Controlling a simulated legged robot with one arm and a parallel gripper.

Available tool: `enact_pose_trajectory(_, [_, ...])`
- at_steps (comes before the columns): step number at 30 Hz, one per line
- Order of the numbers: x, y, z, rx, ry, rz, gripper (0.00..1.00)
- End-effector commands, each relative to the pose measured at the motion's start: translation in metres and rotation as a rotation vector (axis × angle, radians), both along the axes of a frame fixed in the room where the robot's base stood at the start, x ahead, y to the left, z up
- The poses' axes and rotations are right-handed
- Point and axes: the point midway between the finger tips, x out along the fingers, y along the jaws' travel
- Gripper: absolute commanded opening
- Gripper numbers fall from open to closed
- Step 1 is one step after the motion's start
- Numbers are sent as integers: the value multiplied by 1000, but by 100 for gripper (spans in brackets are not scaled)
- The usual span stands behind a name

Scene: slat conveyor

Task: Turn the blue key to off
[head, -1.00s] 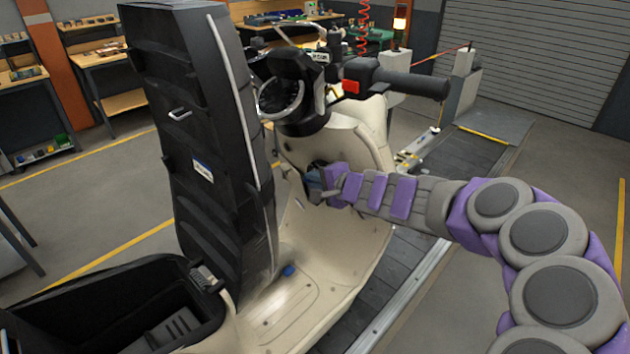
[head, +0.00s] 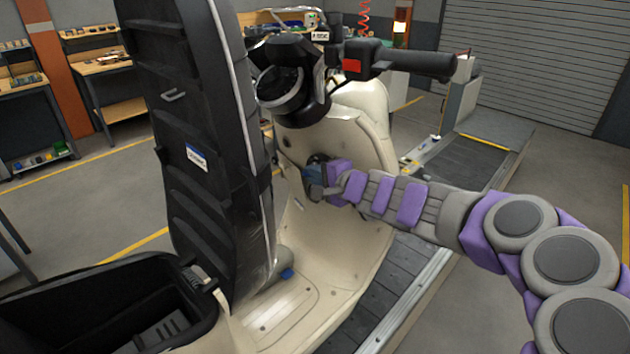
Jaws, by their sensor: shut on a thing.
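My gripper (head: 322,184) reaches in from the right and is shut on the blue key. Its purple and grey fingers hide part of the key, so the key's exact angle cannot be told.
The raised black seat (head: 205,140) stands close left of my gripper, above an open storage bin (head: 110,315). The handlebar (head: 415,62) is above. A small blue piece (head: 287,273) is near the footboard. The slat conveyor (head: 400,290) runs below.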

Motion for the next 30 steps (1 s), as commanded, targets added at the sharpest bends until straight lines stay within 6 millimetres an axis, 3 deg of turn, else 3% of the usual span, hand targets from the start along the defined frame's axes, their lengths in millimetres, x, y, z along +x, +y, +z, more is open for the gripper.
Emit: enact_pose_trajectory(30, [-1,-1,-3,94,-91,-16,0])
